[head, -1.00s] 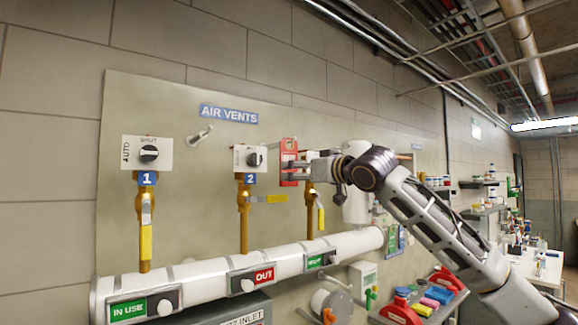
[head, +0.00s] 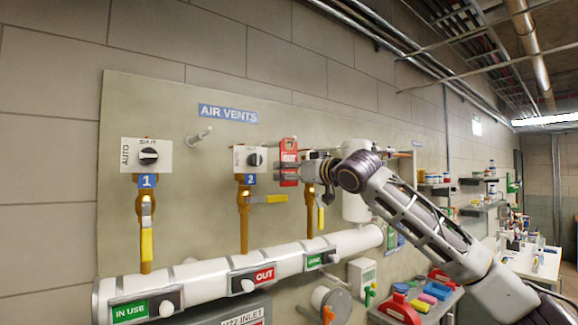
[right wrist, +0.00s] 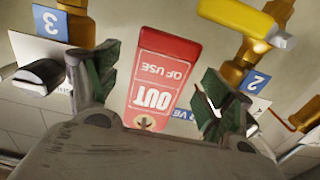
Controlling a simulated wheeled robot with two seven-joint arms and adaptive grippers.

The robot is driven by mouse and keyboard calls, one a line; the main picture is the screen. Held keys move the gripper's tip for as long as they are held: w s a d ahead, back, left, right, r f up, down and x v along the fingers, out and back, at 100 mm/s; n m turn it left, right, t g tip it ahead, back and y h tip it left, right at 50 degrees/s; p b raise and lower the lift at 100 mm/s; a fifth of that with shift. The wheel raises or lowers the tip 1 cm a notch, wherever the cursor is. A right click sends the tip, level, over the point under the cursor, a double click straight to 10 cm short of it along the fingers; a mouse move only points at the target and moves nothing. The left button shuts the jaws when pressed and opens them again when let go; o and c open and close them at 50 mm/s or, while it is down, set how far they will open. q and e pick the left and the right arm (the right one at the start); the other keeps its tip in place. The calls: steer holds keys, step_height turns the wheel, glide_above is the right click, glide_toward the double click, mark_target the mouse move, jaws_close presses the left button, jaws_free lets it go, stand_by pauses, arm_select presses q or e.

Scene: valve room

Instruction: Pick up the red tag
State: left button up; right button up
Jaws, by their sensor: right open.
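The red tag (head: 289,146) hangs on the grey-green panel between the valve 2 and valve 3 plates. My left gripper is not in view.
Valve 2's brass pipe with its yellow handle (head: 270,199) is just left of the gripper. Another yellow handle (head: 320,218) hangs below it. A white pipe (head: 200,281) with signs runs along the panel below. Coloured items (head: 435,291) lie on a shelf at lower right.

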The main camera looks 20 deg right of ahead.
steer(key=shift+p+x, duration=0.3)
steer(key=shift+x, duration=0.75)
steer(key=c, duration=0.9)
